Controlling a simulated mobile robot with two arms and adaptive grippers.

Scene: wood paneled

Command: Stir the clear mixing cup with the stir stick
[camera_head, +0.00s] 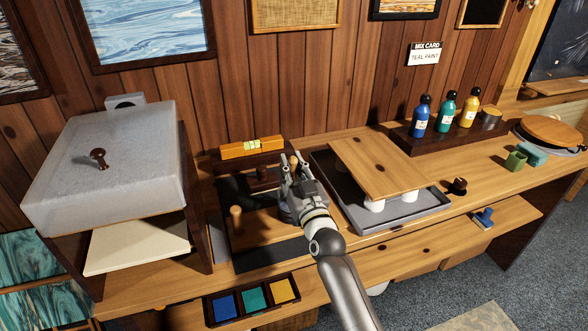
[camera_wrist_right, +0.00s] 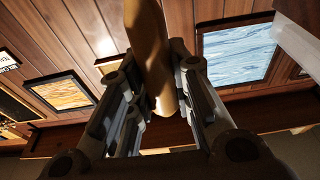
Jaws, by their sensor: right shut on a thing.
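My right gripper (camera_head: 296,174) reaches over the dark mat area at the middle of the bench. It is shut on a tan wooden stick (camera_head: 293,161), which looks like the stir stick; its tip shows between the fingers. In the right wrist view the stick (camera_wrist_right: 152,50) runs between the two fingers of the gripper (camera_wrist_right: 160,95). I cannot make out the clear mixing cup in either view; my gripper and arm cover part of this area. My left gripper is not in view.
A short wooden peg (camera_head: 236,218) stands left of my gripper. An orange level (camera_head: 252,147) lies behind. A grey tray (camera_head: 402,216) with a raised wooden board (camera_head: 385,166) is at right. A white-lidded box (camera_head: 110,170) stands at left. Paint bottles (camera_head: 445,112) stand at back right.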

